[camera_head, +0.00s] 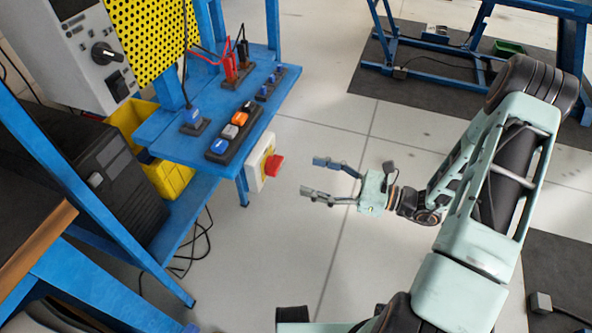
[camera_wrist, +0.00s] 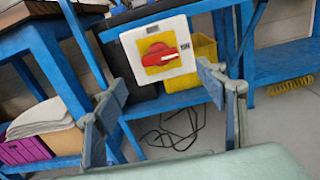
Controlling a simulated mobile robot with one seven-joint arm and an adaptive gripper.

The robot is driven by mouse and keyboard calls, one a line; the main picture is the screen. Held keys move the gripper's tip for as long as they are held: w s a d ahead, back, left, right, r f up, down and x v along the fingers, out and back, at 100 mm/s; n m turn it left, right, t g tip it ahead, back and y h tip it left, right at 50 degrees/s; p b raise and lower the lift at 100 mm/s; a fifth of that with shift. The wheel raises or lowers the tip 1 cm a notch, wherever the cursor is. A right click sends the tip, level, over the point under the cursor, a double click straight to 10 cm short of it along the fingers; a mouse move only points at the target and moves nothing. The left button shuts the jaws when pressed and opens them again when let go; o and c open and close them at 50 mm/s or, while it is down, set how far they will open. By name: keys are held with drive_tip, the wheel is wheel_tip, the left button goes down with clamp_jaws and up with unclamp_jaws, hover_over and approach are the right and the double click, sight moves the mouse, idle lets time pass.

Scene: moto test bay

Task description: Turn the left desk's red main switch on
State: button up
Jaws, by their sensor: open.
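The red main switch (camera_head: 274,165) is a red knob on a yellow plate, on a pale box (camera_head: 256,162) at the front edge of the blue desk (camera_head: 184,150). In the wrist view the red knob (camera_wrist: 160,54) faces me, lying roughly sideways with a slight tilt, on its yellow plate in the pale box (camera_wrist: 134,47). My gripper (camera_head: 318,177) is open and empty, to the right of the switch and apart from it in the head view. In the wrist view its two fingers (camera_wrist: 160,115) stand either side of and below the switch box.
Blue, black and orange units (camera_head: 233,131) and red and black leads (camera_head: 231,66) are on the desk. A yellow bin (camera_head: 172,178) and a black computer case (camera_head: 115,185) are below. A cable (camera_wrist: 172,132) lies loose under the desk. Open floor (camera_head: 300,255) surrounds my gripper.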

drive_tip(key=v, duration=0.3)
drive_tip(key=shift+s+d, duration=0.15)
drive_tip(key=shift+d, duration=0.25)
